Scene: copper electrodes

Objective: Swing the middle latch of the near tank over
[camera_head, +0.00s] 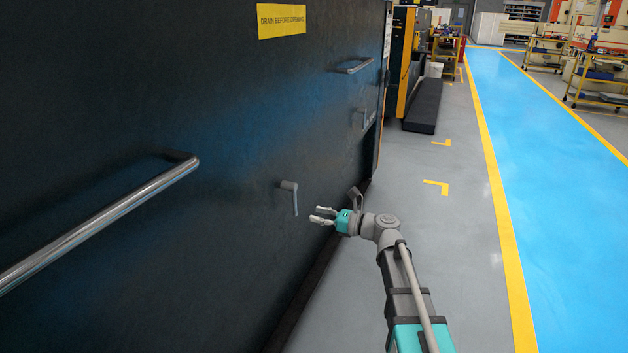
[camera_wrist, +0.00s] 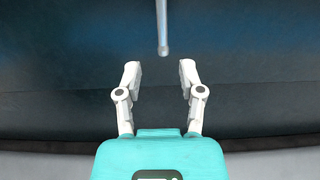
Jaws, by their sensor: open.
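The near tank (camera_head: 150,110) is a large dark wall on the left of the head view, and its dark face fills the top of the wrist view. A small grey latch (camera_head: 292,197) sits on it, its arm hanging down. The lower end of a latch arm (camera_wrist: 162,30) shows at the top centre of the wrist view, pointing down. My gripper (camera_head: 318,216) is open and empty, a little right of and below the latch in the head view. In the wrist view, my gripper (camera_wrist: 160,75) has its fingers either side of the latch's line, apart from it.
A long steel handrail (camera_head: 110,215) juts from the tank at left, and a shorter bar (camera_head: 354,67) is higher up. Another latch (camera_head: 365,118) is farther along. A yellow sign (camera_head: 281,20) is above. Grey floor and a blue walkway (camera_head: 545,170) lie open at right.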

